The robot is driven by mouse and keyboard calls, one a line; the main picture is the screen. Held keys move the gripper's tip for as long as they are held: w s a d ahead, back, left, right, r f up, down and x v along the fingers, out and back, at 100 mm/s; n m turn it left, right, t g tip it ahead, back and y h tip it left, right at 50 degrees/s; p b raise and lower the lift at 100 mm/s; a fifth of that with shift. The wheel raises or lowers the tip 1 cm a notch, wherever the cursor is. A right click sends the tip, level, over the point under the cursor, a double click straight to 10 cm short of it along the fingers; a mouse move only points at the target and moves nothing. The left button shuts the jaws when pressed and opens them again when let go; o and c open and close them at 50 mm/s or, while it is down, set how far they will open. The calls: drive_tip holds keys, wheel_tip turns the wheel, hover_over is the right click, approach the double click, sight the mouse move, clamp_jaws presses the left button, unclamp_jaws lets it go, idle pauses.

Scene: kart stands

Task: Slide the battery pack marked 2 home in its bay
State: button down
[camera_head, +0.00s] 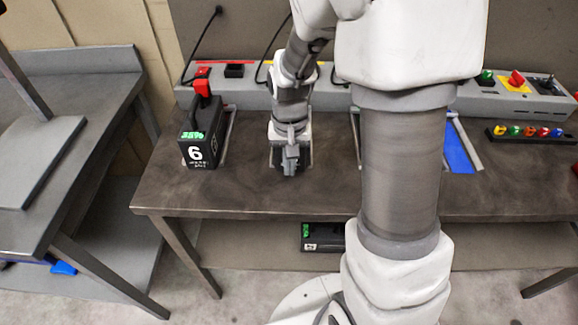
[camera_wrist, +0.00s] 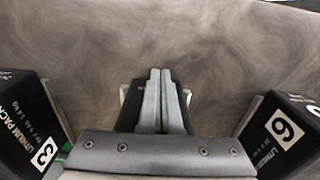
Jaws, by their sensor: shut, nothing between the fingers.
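No mark 2 is readable on any pack. My gripper (camera_head: 290,168) points down over the bench, its fingers shut and empty. In the wrist view the closed fingers (camera_wrist: 158,88) stand in front of a dark block (camera_wrist: 129,97) with light edges, mostly hidden by the gripper. It may be a pack in the middle bay, but its mark is hidden. Whether the fingers touch it I cannot tell. A black pack reading as 6 or 9 (camera_head: 197,148), with a red-topped handle, stands left of my gripper; it also shows in the wrist view (camera_wrist: 281,130).
A pack marked 3 (camera_wrist: 32,127) flanks the gripper in the wrist view. A black pack with a green label (camera_head: 323,237) lies below the bench. A grey console (camera_head: 520,100) and coloured-button strip (camera_head: 530,132) are at right. The bench front (camera_head: 240,195) is clear.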

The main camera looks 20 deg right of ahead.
drive_tip(key=shift+w+d+p, duration=0.15)
drive_tip(key=shift+w+d, duration=0.15)
drive_tip(key=shift+w, duration=0.55)
drive_tip(key=shift+w+d+p, duration=0.1)
drive_tip(key=shift+w+d, duration=0.15)
drive_tip(key=shift+w, duration=0.6)
drive_tip(key=shift+w+d+p, duration=0.15)
drive_tip(key=shift+w+d, duration=0.15)
drive_tip(key=shift+w, duration=0.55)
drive_tip(key=shift+s, duration=0.1)
